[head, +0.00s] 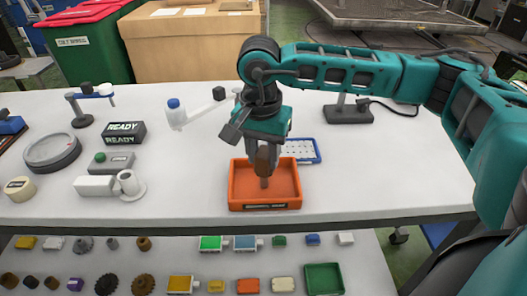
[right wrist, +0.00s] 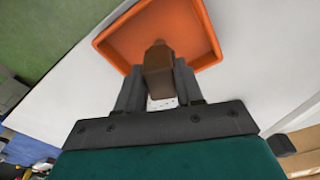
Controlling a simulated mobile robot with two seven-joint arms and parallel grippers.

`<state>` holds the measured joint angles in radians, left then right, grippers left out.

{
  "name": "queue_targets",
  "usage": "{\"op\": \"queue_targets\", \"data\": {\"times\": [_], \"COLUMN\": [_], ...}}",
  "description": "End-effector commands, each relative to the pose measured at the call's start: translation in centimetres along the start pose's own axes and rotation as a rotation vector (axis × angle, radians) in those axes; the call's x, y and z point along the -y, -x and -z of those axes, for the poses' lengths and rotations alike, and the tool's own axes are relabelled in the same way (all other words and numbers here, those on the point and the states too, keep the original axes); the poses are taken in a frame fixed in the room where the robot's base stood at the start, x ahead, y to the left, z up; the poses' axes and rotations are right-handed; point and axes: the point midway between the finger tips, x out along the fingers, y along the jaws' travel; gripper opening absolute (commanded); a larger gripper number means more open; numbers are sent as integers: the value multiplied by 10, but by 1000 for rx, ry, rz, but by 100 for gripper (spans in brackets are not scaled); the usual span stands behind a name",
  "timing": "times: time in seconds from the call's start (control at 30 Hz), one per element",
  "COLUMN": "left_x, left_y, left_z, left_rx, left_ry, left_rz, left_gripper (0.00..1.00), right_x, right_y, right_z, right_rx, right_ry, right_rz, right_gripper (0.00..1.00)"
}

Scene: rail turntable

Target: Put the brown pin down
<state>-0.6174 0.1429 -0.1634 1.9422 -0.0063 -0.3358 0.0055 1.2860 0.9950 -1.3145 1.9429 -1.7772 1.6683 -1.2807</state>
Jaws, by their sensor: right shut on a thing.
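The brown pin (head: 263,164) is upright between the fingers of my right gripper (head: 262,150), which is shut on it. The pin also shows in the right wrist view (right wrist: 158,68), held between the fingertips of the right gripper (right wrist: 158,82). Below it is an orange tray (head: 287,204); the pin's lower end shows against the tray's inside. I cannot tell whether it touches the tray floor. The orange tray shows in the right wrist view (right wrist: 207,30) as well, beyond the pin. My left gripper is not in view.
A blue tray (head: 313,160) stands just behind the orange tray. A READY box (head: 124,133), a grey round dish (head: 52,151) and a white-bodied device (head: 95,186) stand on the left. The white table (head: 390,185) is clear on the right. A lower shelf (head: 375,265) holds several small parts.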

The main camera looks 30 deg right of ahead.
Motion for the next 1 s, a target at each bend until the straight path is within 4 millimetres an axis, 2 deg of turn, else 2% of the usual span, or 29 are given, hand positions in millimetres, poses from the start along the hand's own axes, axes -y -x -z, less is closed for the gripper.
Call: {"op": "queue_targets", "data": {"times": [0.2, 0.23, 0.5, 0.73, 0.87, 1.0], "left_x": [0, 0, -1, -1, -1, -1], "left_y": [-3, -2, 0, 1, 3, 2], "left_z": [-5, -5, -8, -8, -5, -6], "left_rx": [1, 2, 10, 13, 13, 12], "left_ry": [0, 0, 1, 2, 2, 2], "left_rz": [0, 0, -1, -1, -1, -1], "left_gripper": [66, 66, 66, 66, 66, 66], "right_x": [0, 0, 0, 0, 1, 1], "right_y": [-4, -4, -3, -2, 6, 30], "right_z": [0, 0, 0, 0, 0, 0], "right_rx": [0, 0, 0, 0, -1, -2], "right_ry": [0, 0, 0, 0, 0, 1], "right_rz": [1, 0, 0, 0, 2, 6], "right_gripper": [0, 37, 62, 62, 62, 62]}}
